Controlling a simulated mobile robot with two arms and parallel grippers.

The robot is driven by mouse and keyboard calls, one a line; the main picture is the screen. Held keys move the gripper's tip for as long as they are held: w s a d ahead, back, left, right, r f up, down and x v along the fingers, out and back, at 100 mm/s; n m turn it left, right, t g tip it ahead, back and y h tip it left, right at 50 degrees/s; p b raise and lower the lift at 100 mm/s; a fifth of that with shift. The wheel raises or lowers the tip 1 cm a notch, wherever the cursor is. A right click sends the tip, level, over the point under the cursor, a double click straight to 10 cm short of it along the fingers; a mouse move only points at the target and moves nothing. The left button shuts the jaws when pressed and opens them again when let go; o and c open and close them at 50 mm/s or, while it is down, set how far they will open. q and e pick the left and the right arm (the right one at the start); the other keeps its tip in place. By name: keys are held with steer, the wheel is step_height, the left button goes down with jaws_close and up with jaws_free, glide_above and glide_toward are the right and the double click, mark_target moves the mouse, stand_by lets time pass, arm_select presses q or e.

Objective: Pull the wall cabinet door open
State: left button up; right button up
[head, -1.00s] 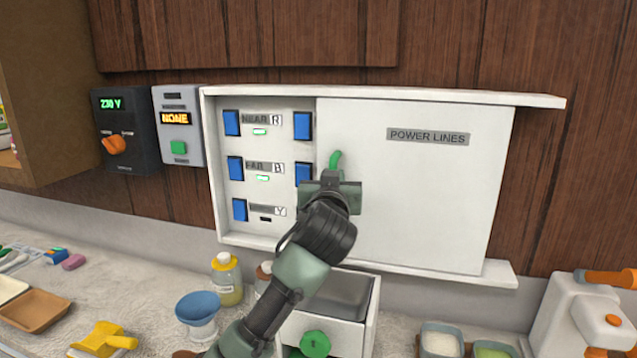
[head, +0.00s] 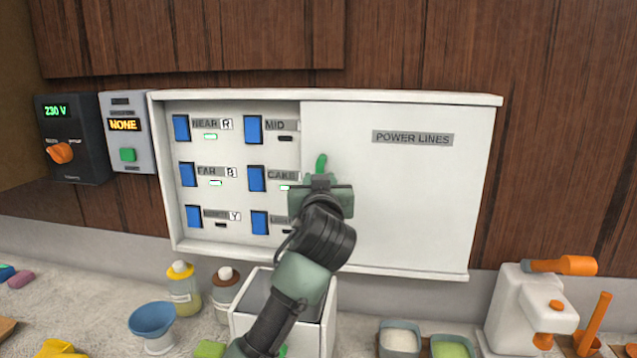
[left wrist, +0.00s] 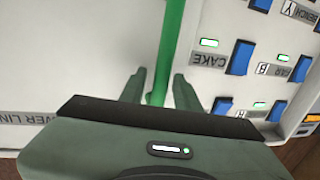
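The white wall cabinet (head: 328,97) has a sliding door (head: 400,210) labelled POWER LINES, now at the right end of the frame. The left part stands open and shows two columns of blue switches (head: 253,129). The green door handle (head: 321,163) is upright near the door's left edge. My left gripper (head: 320,180) is at the handle. My right gripper is not in view.
A 230 V panel (head: 72,138) and a grey NONE panel (head: 127,132) hang left of the cabinet. Bottles (head: 183,290), a blue bowl (head: 151,318), a white box (head: 318,330) and a white and orange machine (head: 525,305) stand on the counter below.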

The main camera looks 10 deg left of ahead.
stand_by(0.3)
arm_select(q)
steer(key=shift+s+f, duration=0.1)
steer(key=shift+s, duration=0.25)
steer(key=s+d+b, duration=0.1)
steer(key=s+b, duration=0.2)
steer(key=s, duration=0.4)
steer(key=shift+d, duration=0.15)
